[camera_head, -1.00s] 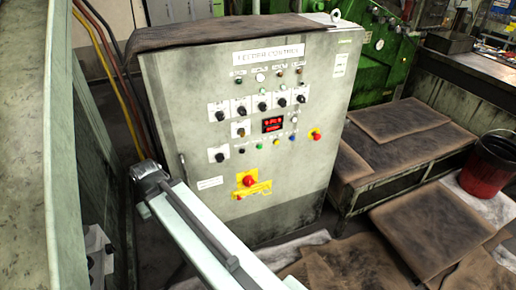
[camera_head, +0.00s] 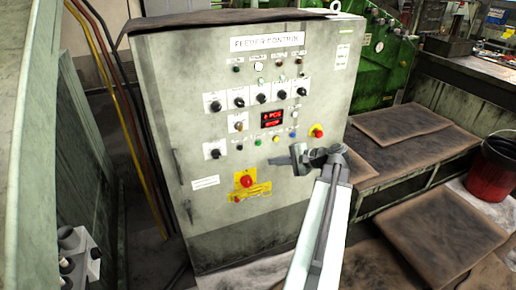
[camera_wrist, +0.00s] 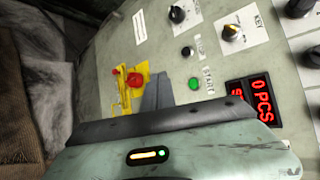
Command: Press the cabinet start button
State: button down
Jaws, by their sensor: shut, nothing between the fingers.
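The grey feeder control cabinet (camera_head: 160,100) stands upright in front of me. My gripper (camera_head: 298,158) is shut and empty. In the head view it appears to the right of and a little below the green button. In the wrist view the fingers (camera_wrist: 157,90) show left of the button. No contact is visible.
A red emergency knob (camera_head: 316,131) is right of the button row. A red knob on a yellow plate (camera_head: 246,181) is lower down. A low bench with brown mats (camera_head: 400,125) and a dark red bucket (camera_head: 492,170) stand at right. Cables (camera_head: 105,70) hang at left.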

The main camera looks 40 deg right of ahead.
aim_at(259, 143)
jog(key=shift+w, duration=0.1)
jog(key=w+d, duration=0.1)
jog(key=w, duration=0.1)
jog(key=w+d, duration=0.1)
jog(key=w, duration=0.2)
jog(key=w+d, duration=0.1)
jog(key=w, duration=0.2)
jog(key=shift+d, duration=0.1)
dwell(0.3)
jog(key=shift+w, duration=0.15)
dwell(1.7)
jog(key=shift+w+d, duration=0.15)
jog(key=shift+w, duration=0.15)
